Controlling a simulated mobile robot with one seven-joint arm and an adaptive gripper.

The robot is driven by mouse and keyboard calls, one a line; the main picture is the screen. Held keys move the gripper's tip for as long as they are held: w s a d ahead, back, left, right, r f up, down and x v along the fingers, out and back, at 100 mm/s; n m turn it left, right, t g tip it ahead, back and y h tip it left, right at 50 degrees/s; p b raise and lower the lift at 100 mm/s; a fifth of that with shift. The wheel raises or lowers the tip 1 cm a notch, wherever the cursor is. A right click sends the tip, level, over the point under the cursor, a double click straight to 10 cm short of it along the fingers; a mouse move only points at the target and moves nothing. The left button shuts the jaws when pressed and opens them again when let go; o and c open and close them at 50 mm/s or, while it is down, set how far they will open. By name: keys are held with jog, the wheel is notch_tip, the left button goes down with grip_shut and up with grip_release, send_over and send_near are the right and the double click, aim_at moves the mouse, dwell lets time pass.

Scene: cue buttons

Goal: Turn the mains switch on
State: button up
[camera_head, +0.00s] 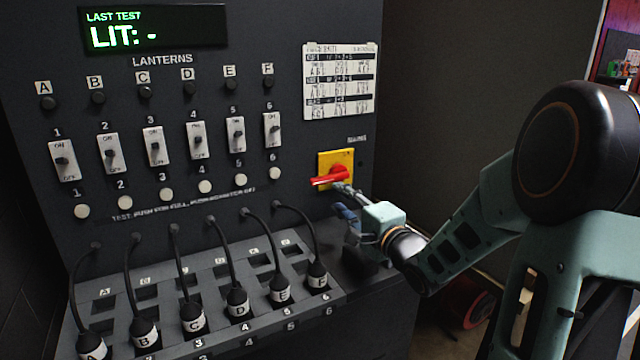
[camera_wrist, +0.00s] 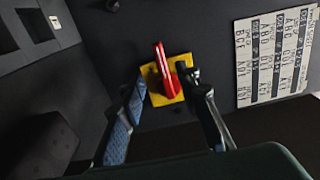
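The mains switch is a red rotary handle (camera_head: 328,178) on a yellow plate (camera_head: 336,157), at the right of the dark panel. In the head view the handle lies close to horizontal, its end pointing left and slightly down. My gripper (camera_head: 343,200) is just below and in front of it. In the wrist view the red handle (camera_wrist: 162,68) shows between the two fingers of my gripper (camera_wrist: 162,82), with gaps on both sides; the right finger is nearer the plate (camera_wrist: 178,92). The gripper is open. I cannot tell whether a fingertip touches the switch.
A printed sheet (camera_head: 339,82) is above the switch. Toggle switches (camera_head: 158,146) and round buttons (camera_head: 166,194) fill the panel to the left. Below, several cabled plugs (camera_head: 238,302) stand on a sloped socket board (camera_head: 205,336). A display (camera_head: 152,28) reads "LIT: -".

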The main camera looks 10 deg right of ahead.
aim_at(321, 182)
jog(key=x, duration=1)
jog(key=shift+w, duration=0.15)
grip_shut()
